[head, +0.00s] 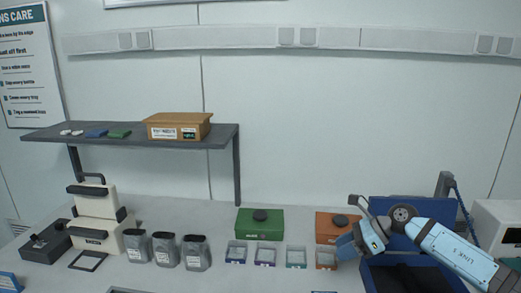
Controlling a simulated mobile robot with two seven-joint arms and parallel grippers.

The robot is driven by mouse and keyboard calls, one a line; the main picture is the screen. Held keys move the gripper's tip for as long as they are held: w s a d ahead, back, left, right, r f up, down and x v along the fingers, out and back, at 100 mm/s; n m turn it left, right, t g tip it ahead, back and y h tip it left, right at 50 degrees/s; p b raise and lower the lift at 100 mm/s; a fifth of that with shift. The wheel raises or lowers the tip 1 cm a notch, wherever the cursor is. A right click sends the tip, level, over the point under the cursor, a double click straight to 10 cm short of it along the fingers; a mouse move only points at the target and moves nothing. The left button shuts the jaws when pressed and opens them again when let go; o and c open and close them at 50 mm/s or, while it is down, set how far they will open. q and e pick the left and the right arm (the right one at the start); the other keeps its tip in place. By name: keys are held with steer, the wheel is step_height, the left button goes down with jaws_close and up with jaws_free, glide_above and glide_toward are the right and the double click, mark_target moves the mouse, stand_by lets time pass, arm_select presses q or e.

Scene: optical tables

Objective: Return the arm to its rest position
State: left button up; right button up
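My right arm (459,255) comes in from the right edge, over an open blue case. Its gripper (352,226) hangs at the left side of the case, in front of the orange box. I cannot make out whether its fingers are apart or together, and I see no object clearly held in it. My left arm and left gripper are not in view.
The blue case (408,282) has its lid up behind my arm. An orange box (329,228), a green box (260,223) and several small trays (265,257) stand left of the gripper. Several grey pouches (166,251) stand farther left. A shelf (215,138) overhangs the back left.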

steer(key=s+a+f+m+t+y+p, duration=0.1)
steer(key=s+a+f+m+t+y, duration=0.2)
steer(key=s+a+m+t, duration=0.5)
steer(key=s+a+f+m+t+y+p, duration=0.1)
steer(key=s+a+f+m+t+y, duration=0.2)
steer(key=m, duration=0.9)
steer(key=s+d+f+m+h, duration=0.4)
steer(key=s+f+m+h, duration=0.2)
steer(key=s+f+m, duration=0.3)
steer(key=s+d+f+m+g+h+p, duration=0.1)
steer(key=s+d+f+m+h, duration=0.3)
steer(key=s+m, duration=1.1)
step_height(320, 180, down, 5)
steer(key=m+h, duration=0.3)
steer(key=shift+d, duration=0.3)
